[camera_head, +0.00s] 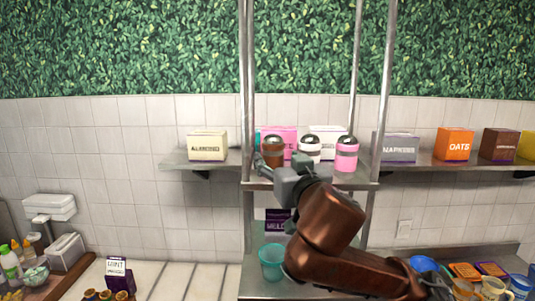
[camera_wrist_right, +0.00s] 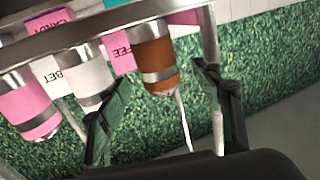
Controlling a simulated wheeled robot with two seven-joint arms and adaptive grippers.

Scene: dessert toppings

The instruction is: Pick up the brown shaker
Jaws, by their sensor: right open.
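The brown shaker (camera_head: 272,151) with a metal top stands at the left end of a row of shakers on the metal shelf. In the right wrist view, which looks upside down, the brown shaker (camera_wrist_right: 155,58) shows between the two open fingers, beyond or near their tips. My right gripper (camera_head: 284,165) is in front of the shelf, just in front of the brown shaker, and hides its lower part. In the wrist view my right gripper (camera_wrist_right: 163,76) is open and empty. I cannot tell whether a finger touches the shaker. My left gripper is out of view.
A white shaker (camera_head: 310,150) and a pink shaker (camera_head: 346,155) stand to the right of the brown one. Boxes stand behind them and on side shelves, including an orange oats box (camera_head: 454,145). Metal posts (camera_head: 247,100) flank the shelf. A teal cup (camera_head: 271,262) stands below.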

